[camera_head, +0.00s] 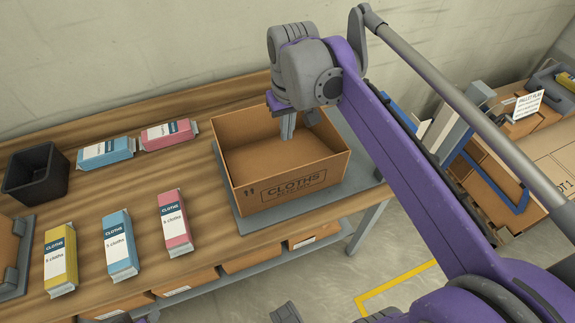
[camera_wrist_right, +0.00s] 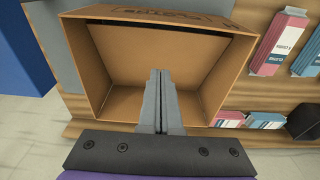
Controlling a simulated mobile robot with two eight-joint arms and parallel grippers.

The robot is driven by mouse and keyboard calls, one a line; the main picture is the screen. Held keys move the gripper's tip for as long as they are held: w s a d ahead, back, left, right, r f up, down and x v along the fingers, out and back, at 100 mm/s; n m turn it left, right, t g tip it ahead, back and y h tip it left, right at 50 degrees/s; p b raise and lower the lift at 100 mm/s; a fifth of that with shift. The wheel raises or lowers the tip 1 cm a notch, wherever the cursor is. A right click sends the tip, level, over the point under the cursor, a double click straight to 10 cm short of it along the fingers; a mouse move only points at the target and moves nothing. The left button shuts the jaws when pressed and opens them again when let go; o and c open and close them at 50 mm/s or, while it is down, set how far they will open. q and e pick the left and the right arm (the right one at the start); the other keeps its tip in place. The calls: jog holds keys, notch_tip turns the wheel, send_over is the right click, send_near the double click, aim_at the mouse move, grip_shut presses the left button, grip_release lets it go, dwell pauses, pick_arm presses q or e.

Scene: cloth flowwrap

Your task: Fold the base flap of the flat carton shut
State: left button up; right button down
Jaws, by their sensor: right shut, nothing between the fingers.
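The carton (camera_head: 292,187) is brown, stands open at the top and is marked CLOTHS on its front wall. It sits on a grey plate (camera_head: 240,222) at the right end of the wooden bench. My right gripper (camera_head: 288,134) points down into the carton's open top, near its back side. Its fingers are together and empty. In the right wrist view the shut fingers (camera_wrist_right: 160,76) reach over the carton's inside (camera_wrist_right: 130,62). A dark gap runs along the floor panel beside the printed wall. I cannot tell whether the fingertips touch the cardboard.
Pink, blue and yellow (camera_head: 61,258) cloth packs lie on the bench (camera_head: 140,205) left of the carton. A black bin (camera_head: 36,172) stands at the far left. More cartons (camera_head: 253,259) sit below the bench. A blue-framed tray (camera_head: 490,195) is at the right.

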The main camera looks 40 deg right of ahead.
aim_at(290, 174)
notch_tip(290, 174, down, 11)
jog(key=shift+s+r+b, duration=0.1)
jog(key=shift+b, duration=0.5)
jog(key=shift+s+f, duration=0.2)
jog(key=shift+f, duration=0.3)
jog(key=f, duration=0.1)
jog(key=s+f+b, duration=0.1)
jog(key=f, duration=0.1)
jog(key=shift+s+a, duration=0.2)
jog(key=shift+r, duration=0.1)
